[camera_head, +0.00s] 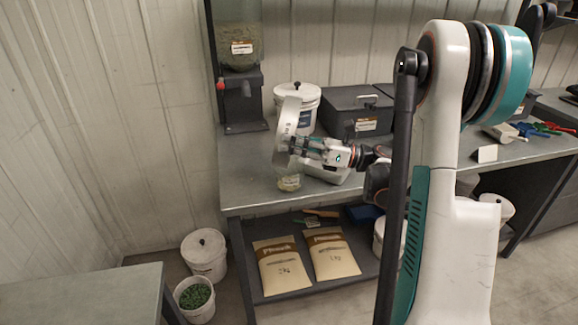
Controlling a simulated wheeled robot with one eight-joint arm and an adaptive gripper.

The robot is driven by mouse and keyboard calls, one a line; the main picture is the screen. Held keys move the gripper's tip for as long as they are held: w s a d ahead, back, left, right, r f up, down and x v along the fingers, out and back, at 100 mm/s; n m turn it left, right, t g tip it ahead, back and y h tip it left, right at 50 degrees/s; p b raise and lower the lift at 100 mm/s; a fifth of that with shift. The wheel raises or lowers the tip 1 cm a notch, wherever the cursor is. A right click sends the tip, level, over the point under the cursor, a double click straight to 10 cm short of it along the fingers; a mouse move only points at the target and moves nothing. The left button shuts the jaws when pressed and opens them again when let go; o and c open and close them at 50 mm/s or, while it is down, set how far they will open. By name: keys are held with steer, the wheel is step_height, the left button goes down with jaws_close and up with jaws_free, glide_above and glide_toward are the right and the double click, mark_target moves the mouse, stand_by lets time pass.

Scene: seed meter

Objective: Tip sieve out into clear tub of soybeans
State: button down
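The sieve (282,132) is a pale round pan, standing nearly on edge above the left front part of the workbench. My gripper (294,145) reaches in from the right and appears shut on the sieve; its fingertips are small and partly hidden by it. The clear tub (289,184) sits on the bench near the front edge, below the sieve, with pale yellowish contents that look like soybeans. The sieve covers part of the view above the tub, and I cannot see whether anything is left inside the sieve.
Behind are a lidded white bucket (298,100), a dark case (358,108) and a hopper dispenser (240,95). Paper bags (283,266) lie on the lower shelf. Bench (244,170) left of the tub is clear.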

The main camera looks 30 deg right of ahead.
steer(key=shift+s+d+f+t+y, duration=0.1)
steer(key=shift+s+d+t+y, duration=0.3)
steer(key=shift+d+y, duration=0.15)
stand_by(1.2)
